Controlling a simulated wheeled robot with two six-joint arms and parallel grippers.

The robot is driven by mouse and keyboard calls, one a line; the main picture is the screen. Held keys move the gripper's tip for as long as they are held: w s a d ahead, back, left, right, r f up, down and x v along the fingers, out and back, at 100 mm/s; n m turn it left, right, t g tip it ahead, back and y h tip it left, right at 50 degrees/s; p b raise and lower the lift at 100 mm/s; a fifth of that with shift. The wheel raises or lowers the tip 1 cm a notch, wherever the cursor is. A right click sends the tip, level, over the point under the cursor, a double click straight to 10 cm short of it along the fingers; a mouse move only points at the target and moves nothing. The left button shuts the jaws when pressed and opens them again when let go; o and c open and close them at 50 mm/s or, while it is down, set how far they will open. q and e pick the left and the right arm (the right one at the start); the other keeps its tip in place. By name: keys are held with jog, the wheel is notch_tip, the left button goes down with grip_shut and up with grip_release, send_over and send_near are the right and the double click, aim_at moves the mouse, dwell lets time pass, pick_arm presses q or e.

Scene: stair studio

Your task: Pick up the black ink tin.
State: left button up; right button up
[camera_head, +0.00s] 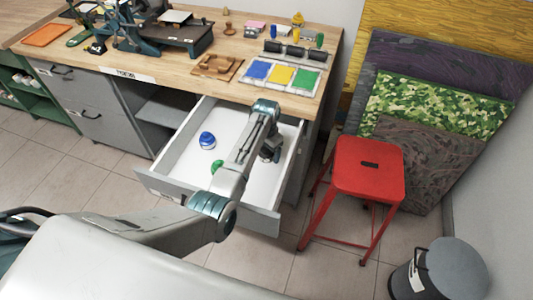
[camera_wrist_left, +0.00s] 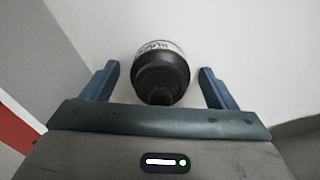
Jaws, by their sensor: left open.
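The black ink tin (camera_wrist_left: 161,76) shows in the left wrist view, with a dark rounded top and a pale lettered band. It is in the white-floored open drawer (camera_head: 158,186). My left gripper (camera_wrist_left: 158,70) is open, with one blue-grey finger on each side of the tin and a visible gap on both sides. In the head view my left gripper (camera_head: 269,153) reaches down into the right part of the drawer. My right gripper is not in view.
A blue tin (camera_head: 207,140) and a green tin (camera_head: 217,166) are also in the drawer. The workbench (camera_head: 235,47) above holds a press, rollers and ink pads. A red stool (camera_head: 368,165) stands right of the drawer, with a bin (camera_head: 450,270) in front.

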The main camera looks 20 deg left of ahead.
pick_arm(q)
jog(key=c, duration=1.3)
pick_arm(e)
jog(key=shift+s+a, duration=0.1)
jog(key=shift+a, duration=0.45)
pick_arm(q)
jog(key=shift+r, duration=0.15)
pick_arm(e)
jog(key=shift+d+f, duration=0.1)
